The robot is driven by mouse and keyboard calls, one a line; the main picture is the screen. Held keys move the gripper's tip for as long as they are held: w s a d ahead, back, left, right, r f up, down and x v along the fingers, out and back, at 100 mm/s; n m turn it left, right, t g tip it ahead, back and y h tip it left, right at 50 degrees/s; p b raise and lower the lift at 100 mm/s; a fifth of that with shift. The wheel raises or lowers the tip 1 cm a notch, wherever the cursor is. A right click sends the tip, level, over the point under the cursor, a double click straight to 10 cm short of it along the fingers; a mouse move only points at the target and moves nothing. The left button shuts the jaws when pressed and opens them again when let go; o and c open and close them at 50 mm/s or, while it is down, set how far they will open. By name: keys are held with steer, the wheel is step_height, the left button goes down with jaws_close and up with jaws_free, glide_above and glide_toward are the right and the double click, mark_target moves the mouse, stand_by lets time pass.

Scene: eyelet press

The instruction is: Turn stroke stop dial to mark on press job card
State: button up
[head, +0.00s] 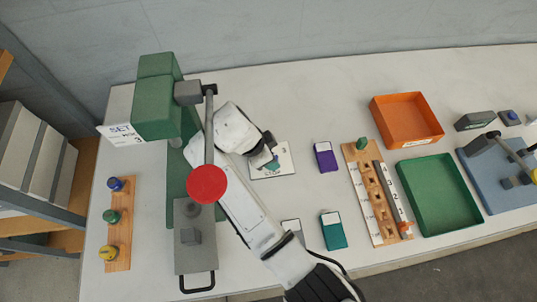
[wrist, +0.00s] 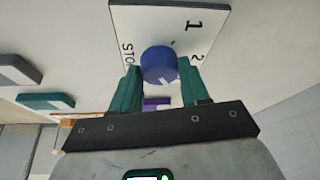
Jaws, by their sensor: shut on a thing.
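The stroke stop dial is a blue round knob (wrist: 160,62) on a white plate (wrist: 205,18) marked STOP, 1 and 2 in the wrist view. My gripper (wrist: 160,82) has its green fingers on either side of the knob and is shut on it. A pale mark shows on the knob's near side; which number it points to I cannot tell. In the head view my gripper (head: 270,155) hides the knob, and the plate (head: 284,168) shows a 3 and STOP. The job card (head: 122,132) on the green press (head: 160,105) reads SET, with a 3 below.
The press lever with a red ball (head: 207,184) stands close to my arm. A wooden rack (head: 118,225) with coloured knobs is at left. Purple (head: 326,158) and teal (head: 333,230) blocks, a wooden strip (head: 362,185), orange (head: 408,138) and green (head: 405,175) trays lie to the right.

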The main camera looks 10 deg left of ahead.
steer(key=o, duration=1)
